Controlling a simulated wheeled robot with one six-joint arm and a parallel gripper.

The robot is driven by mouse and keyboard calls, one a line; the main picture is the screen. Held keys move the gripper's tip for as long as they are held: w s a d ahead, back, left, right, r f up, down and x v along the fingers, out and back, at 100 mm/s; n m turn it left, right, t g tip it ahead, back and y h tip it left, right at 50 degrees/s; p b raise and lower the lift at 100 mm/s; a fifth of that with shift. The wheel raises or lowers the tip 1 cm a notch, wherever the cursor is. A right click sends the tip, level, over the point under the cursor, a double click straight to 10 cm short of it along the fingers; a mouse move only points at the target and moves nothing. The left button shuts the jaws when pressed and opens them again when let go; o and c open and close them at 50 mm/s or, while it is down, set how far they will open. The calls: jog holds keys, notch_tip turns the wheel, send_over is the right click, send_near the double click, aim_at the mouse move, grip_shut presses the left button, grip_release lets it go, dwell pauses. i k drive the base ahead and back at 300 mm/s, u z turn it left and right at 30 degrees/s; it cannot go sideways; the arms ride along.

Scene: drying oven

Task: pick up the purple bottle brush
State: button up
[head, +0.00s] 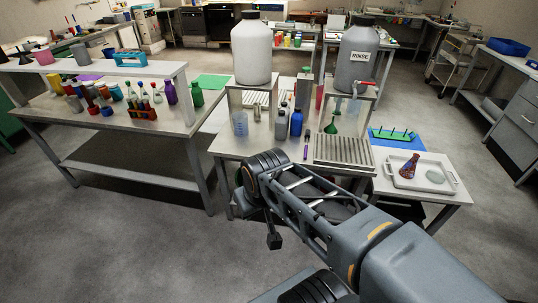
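A thin purple item with a dark upper end, which looks like the purple bottle brush (306,151), is on the middle table (226,146), just left of the metal drain rack (345,151). It is small in view, and I cannot make out its bristles. My arm reaches in from the lower right, its elbow in front of this table. A small dark block at the arm's far end, which seems to be my gripper (274,240), hangs low over the floor, in front of the table and well apart from the brush. Its fingers cannot be made out.
A blue bottle (296,123), a grey bottle (281,125), a beaker (240,123) and a green funnel (331,125) stand near the brush. A white tank (251,50) and a grey RINSE tank (357,57) stand on raised shelves. A white tray (423,181) is at right.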

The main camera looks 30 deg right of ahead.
aim_at(308, 131)
jog(key=z, duration=1.5)
jog(key=k, duration=0.1)
jog(key=u, duration=1.35)
jog(key=i, duration=1.35)
jog(key=z, duration=1.25)
jog(key=i, duration=0.25)
jog(key=z, duration=0.15)
